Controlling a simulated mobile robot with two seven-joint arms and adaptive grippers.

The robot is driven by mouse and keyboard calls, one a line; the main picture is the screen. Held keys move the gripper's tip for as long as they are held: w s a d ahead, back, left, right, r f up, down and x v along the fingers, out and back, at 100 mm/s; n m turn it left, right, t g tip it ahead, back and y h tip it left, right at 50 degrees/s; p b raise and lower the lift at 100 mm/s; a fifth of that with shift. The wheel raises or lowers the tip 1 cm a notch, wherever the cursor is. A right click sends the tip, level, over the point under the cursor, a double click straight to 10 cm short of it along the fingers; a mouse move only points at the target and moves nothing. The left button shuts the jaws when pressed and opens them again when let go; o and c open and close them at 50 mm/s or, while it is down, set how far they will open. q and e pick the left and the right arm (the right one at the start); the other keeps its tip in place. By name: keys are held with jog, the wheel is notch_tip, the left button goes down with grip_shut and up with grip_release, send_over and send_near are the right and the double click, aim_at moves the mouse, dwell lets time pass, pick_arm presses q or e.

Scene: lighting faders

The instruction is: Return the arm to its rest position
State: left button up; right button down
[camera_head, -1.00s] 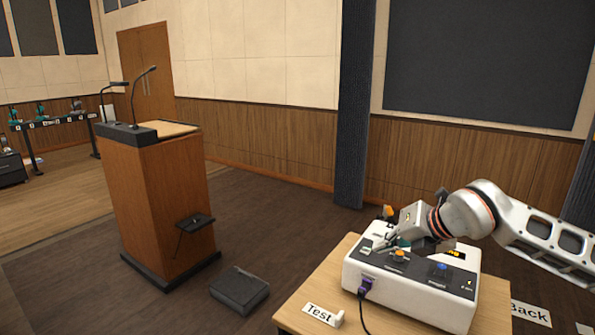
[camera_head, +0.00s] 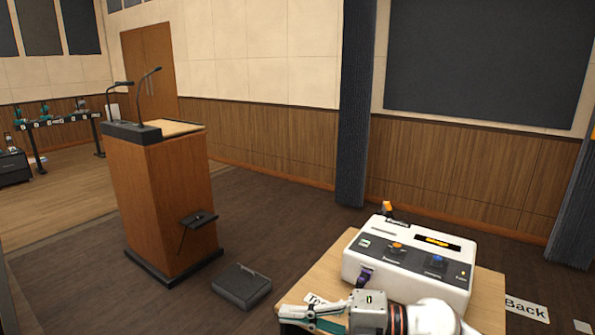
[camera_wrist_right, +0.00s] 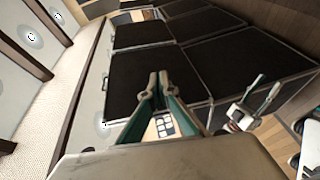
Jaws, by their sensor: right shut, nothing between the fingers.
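My right gripper (camera_head: 286,313) is low at the bottom of the head view, in front of the white control box (camera_head: 405,283), apart from its knobs and holding nothing. Its fingers also show in the right wrist view (camera_wrist_right: 158,80), with the tips together. The box has an orange knob (camera_head: 397,246), a blue knob (camera_head: 437,260) and a lit amber display (camera_head: 437,240). A second gripper with teal fingers, seemingly my left one (camera_wrist_right: 252,106), shows at the right of the right wrist view; its jaw state is unclear.
The box stands on a wooden table (camera_head: 487,300) with a purple plug (camera_head: 365,274) in its front. A wooden lectern (camera_head: 165,200) and a dark floor box (camera_head: 241,286) stand to the left.

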jog(key=s+d+f+m+t+h, duration=0.1)
jog(key=d+f+m+t+h, duration=0.5)
jog(key=f+m, duration=0.4)
jog(key=s+d+f+m+t+h, duration=0.25)
jog(key=d+f+m+t, duration=0.45)
jog(key=m, duration=0.6)
jog(key=s+d+f+m+g+h, duration=0.2)
jog(key=s+d+f+g, duration=0.1)
jog(key=s+f, duration=0.4)
jog(key=s+d+f+m+g+h, duration=0.3)
jog(key=s+d+f, duration=0.2)
jog(key=f, duration=0.6)
jog(key=shift+s, duration=0.85)
jog(key=shift+r, duration=0.15)
